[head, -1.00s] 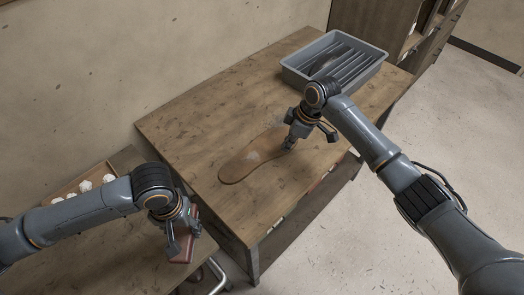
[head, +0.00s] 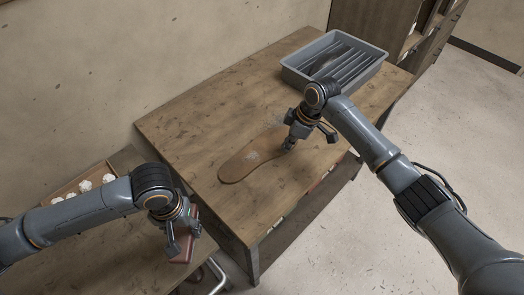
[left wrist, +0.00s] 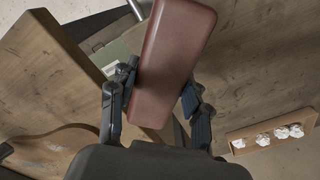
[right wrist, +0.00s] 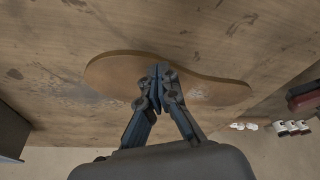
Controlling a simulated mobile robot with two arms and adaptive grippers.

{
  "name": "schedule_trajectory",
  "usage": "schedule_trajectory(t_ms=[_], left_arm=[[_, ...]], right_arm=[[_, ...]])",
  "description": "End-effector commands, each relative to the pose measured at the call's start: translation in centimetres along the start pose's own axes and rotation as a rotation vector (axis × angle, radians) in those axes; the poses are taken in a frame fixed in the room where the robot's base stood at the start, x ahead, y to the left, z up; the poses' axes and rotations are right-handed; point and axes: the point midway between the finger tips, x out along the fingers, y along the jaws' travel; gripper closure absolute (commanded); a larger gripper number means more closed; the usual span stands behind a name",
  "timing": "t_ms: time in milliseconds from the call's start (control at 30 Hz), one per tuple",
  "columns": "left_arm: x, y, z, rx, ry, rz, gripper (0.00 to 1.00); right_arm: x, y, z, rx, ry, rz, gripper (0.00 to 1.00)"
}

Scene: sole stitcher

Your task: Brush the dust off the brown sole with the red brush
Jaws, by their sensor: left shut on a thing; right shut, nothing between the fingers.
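The brown sole (head: 238,166) lies flat on the wooden table, with a pale dusty patch near its middle. It also shows in the right wrist view (right wrist: 118,72). My right gripper (head: 289,146) is shut and empty, its tips down at the sole's right end. I cannot tell whether they press on it. My left gripper (head: 180,244) is shut on the red brush (head: 186,246) to the left of the table's near edge, apart from the sole. In the left wrist view the brush (left wrist: 172,65) sits between the fingers, showing its smooth reddish back. Its bristles are hidden.
A grey ribbed tray (head: 289,72) stands at the table's far right corner. A lower wooden surface at the left holds a shallow box (head: 62,190) with several white lumps. The table (head: 190,130) is clear to the left of the sole.

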Motion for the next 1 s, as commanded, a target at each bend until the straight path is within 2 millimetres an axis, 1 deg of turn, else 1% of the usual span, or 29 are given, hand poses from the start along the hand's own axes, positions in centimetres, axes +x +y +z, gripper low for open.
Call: schedule_trajectory(t_ms=[367, 467, 567, 1000], left_arm=[[0.4, 0.0, 0.0, 0.0, 0.0, 0.0, 0.77], [0.3, 0.0, 0.0, 0.0, 0.0, 0.0, 0.77], [-0.2, 0.0, 0.0, 0.0, 0.001, 0.0, 0.77], [-3.8, 0.0, 0.0, 0.0, 0.0, 0.0, 0.77]], right_arm=[[0.8, 0.0, 0.2, 0.0, -0.001, -0.001, 1.0], [0.7, 0.0, 0.2, 0.0, -0.001, 0.0, 1.0], [0.2, 0.0, 0.1, 0.0, 0.0, 0.0, 1.0], [-3.0, 0.0, -0.9, 0.0, 0.0, 0.0, 1.0]])
